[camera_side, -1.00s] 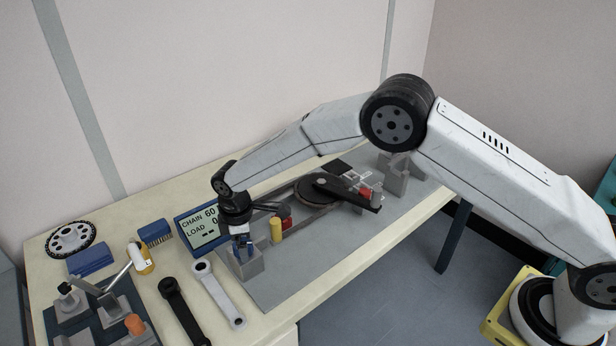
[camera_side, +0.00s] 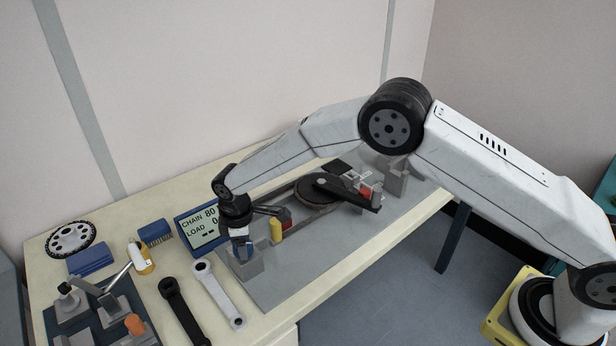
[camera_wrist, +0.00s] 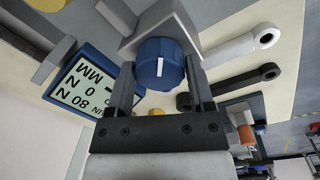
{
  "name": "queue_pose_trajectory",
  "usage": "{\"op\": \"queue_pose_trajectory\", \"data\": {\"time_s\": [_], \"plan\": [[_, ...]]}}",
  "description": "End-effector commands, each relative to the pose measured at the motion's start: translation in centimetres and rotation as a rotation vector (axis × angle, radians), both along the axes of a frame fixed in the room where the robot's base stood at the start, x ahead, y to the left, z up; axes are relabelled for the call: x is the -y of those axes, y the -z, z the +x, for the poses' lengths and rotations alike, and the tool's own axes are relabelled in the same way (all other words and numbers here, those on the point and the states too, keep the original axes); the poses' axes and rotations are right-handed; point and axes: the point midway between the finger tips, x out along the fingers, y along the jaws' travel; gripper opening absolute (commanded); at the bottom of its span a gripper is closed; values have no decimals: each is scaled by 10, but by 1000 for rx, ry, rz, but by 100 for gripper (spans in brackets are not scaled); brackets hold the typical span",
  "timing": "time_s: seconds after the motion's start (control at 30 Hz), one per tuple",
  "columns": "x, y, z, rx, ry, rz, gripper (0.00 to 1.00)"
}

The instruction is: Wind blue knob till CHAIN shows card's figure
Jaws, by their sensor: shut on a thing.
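The blue knob (camera_wrist: 152,55) sits on a grey block (camera_side: 247,268) near the bench's front edge. Its white mark lies about upright in the wrist view. My gripper (camera_side: 241,245) points down over the block and is shut on the knob, one finger on each side in the wrist view (camera_wrist: 161,72). The display (camera_side: 205,232) stands tilted behind the knob in a blue case. Its CHAIN line reads 80 and its LOAD line seems to read 0, partly covered by my wrist. It also shows upside down in the wrist view (camera_wrist: 82,88). I cannot make out a card with a figure.
A yellow cylinder (camera_side: 276,230) stands just right of the knob, before a long rig with a dark wheel (camera_side: 318,190). A grey wrench (camera_side: 217,293) and a black one (camera_side: 183,310) lie at left. A tool tray (camera_side: 62,325) is further left.

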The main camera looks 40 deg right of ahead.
Motion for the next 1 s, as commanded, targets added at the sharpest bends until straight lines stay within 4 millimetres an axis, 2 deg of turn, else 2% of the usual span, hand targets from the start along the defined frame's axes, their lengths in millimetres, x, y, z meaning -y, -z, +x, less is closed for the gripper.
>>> {"op": "queue_pose_trajectory", "data": {"time_s": [0.5,0.87,0.9,1.0], "plan": [[-1,0,0,0,307,-1,9],[-1,0,0,0,328,-1,9],[-1,0,0,0,328,-1,74],[-1,0,0,1,328,0,100]]}}
